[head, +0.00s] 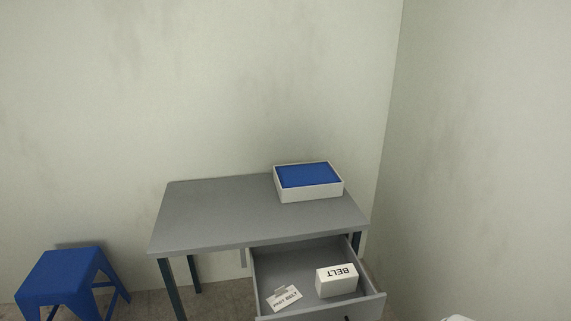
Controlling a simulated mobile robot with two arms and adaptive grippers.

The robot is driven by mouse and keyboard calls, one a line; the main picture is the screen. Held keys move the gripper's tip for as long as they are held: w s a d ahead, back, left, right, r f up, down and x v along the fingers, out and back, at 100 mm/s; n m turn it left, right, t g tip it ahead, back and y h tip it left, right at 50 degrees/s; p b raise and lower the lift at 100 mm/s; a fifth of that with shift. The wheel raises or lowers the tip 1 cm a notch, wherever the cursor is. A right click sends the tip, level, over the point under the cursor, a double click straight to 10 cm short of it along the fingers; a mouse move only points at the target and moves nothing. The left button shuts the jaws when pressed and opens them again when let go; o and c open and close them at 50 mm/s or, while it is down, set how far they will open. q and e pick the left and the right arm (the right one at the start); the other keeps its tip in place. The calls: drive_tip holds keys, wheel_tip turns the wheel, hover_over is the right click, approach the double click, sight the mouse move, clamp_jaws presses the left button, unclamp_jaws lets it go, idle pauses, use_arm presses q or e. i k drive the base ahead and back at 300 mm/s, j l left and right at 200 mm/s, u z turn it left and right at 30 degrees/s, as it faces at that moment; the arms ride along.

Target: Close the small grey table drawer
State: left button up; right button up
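The small grey table (210,212) stands against the back wall. Its drawer (372,305) is pulled out toward me under the right part of the tabletop. A white box marked BELT (337,281) sits inside the drawer at the right. A small white card or tag with print (281,298) lies inside at the left. The drawer's lower front runs off the bottom of the picture. Neither of my grippers shows in the head view. A white rounded part at the bottom right edge is cut off, and I cannot tell what it is.
A white box with a blue top (309,177) rests on the tabletop at the back right. A blue stool (62,278) stands on the floor left of the table. A wall (480,150) closes off the right side. The left part of the tabletop is clear.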

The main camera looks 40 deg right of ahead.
sight(274, 266)
drive_tip(key=k+l+z, duration=0.1)
drive_tip(key=z, duration=1.45)
drive_tip(key=i+l, duration=0.05)
drive_tip(key=l, duration=0.05)
